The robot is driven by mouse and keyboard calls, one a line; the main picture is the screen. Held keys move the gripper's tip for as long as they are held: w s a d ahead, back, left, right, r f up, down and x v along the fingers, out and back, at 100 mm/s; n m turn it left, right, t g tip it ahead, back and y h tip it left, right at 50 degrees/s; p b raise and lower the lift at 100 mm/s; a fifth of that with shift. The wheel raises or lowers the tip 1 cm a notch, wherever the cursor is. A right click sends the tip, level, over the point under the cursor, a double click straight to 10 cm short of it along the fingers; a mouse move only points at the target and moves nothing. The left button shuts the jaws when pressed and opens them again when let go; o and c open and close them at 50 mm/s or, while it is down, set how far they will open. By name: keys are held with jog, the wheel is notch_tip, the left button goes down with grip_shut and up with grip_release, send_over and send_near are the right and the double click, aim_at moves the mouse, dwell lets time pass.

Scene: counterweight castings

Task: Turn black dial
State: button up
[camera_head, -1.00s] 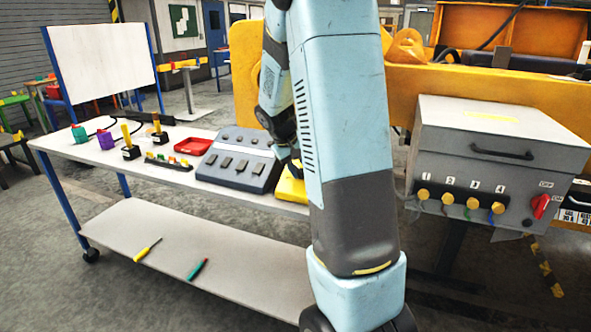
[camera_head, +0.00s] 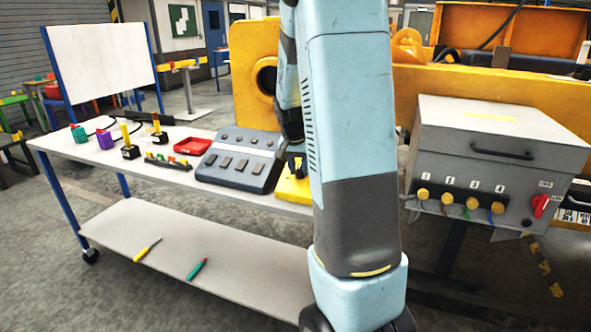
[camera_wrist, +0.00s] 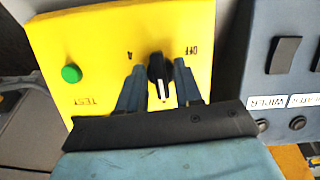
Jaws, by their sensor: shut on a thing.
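The black dial (camera_wrist: 158,70) sits on the face of a yellow box (camera_wrist: 85,35), which also shows at the right end of the table in the head view (camera_head: 292,190). Its white pointer mark points down the wrist picture, toward my gripper's palm. "OFF" is printed above right of the dial and another mark above left. My gripper (camera_wrist: 159,74) has one finger on each side of the dial and is shut on it. A green button (camera_wrist: 71,74) marked "TEST" is left of the dial. In the head view my arm hides part of the box.
A grey switch panel (camera_head: 238,160) stands close beside the yellow box, and its rocker switches (camera_wrist: 286,55) show in the wrist view. A red tray (camera_head: 193,146) and small parts lie farther left. A grey cabinet with knobs (camera_head: 490,150) stands at right.

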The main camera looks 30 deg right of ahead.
jog(key=shift+s+f+m, duration=0.1)
jog(key=shift+m, duration=0.4)
jog(key=o, duration=0.7)
jog(key=v, duration=1.3)
jog(key=shift+s+r, duration=0.1)
jog(key=shift+r, duration=0.25)
jog(key=s+a+r+n+t, duration=0.1)
jog(key=s+a+n, duration=0.2)
jog(key=s+a, duration=0.2)
jog(key=s+a+r+n+t+y, duration=0.1)
jog(key=s+a+n, duration=0.3)
jog(key=s, duration=0.6)
jog(key=s+a+r+n+t+y, duration=0.1)
jog(key=s+a+r+n+t, duration=0.1)
jog(key=s+a, duration=0.6)
jog(key=shift+s+a+n, duration=0.2)
jog(key=shift+a+n, duration=0.05)
jog(key=shift+n, duration=0.45)
